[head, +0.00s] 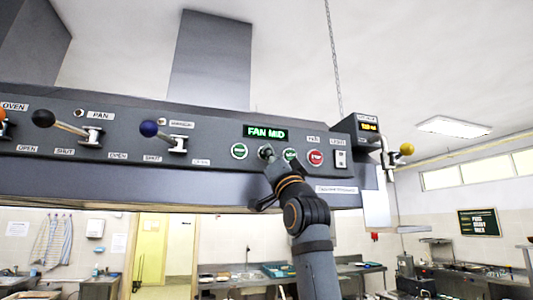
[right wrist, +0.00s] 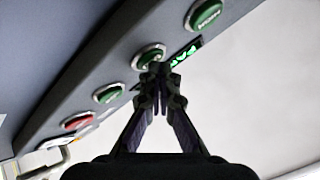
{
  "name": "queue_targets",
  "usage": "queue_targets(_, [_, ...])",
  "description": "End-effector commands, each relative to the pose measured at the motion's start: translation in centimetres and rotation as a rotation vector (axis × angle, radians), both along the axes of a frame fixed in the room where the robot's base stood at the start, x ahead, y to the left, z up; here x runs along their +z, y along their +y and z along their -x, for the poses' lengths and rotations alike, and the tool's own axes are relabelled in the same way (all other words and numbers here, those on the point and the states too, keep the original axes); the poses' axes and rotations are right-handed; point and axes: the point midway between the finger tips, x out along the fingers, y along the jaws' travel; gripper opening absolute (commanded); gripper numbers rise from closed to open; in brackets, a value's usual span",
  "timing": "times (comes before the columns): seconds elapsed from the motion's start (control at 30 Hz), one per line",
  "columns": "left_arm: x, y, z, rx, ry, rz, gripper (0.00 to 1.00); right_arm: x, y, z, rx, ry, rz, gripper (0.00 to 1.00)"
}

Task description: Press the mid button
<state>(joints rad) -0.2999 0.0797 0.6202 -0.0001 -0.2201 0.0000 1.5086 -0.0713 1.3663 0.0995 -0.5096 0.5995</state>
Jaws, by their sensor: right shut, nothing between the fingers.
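The dark overhead panel (head: 215,137) carries a row of three green buttons and a red one. My right gripper (head: 266,153) is shut and empty, its tips at the middle green button, which it mostly hides in the head view. In the right wrist view the closed fingertips (right wrist: 157,70) overlap the lower edge of that middle green button (right wrist: 149,56). I cannot tell if they press it or only sit close. The green display (head: 266,132) above reads FAN MID. My left gripper is not in view.
A green button (head: 239,151) is left of my gripper, another (head: 290,154) right of it, then the red button (head: 316,158). A light switch (head: 341,158) and yellow-knobbed lever (head: 406,149) are farther right. Levers with blue (head: 148,129) and black (head: 43,118) knobs are left.

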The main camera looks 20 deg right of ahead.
Motion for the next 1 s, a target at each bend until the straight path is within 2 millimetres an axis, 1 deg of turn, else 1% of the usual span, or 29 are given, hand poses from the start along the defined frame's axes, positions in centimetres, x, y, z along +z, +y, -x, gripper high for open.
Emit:
queue_targets(0.17, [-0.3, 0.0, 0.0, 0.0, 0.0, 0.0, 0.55, -0.2, 0.0, 0.2, 0.0, 0.001, 0.0, 0.0])
queue_targets(0.4, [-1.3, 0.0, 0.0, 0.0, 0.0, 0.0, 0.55, -0.3, 0.0, 1.5, 0.0, 0.0, 0.0, 0.0])
queue_targets(0.77, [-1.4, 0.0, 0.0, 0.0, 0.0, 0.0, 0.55, -0.2, 0.0, 1.8, 0.0, 0.0, 0.0, 0.0])
queue_targets(1.0, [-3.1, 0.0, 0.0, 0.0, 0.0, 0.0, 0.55, -0.5, -0.1, 4.1, 0.0, -0.001, 0.0, 0.0])
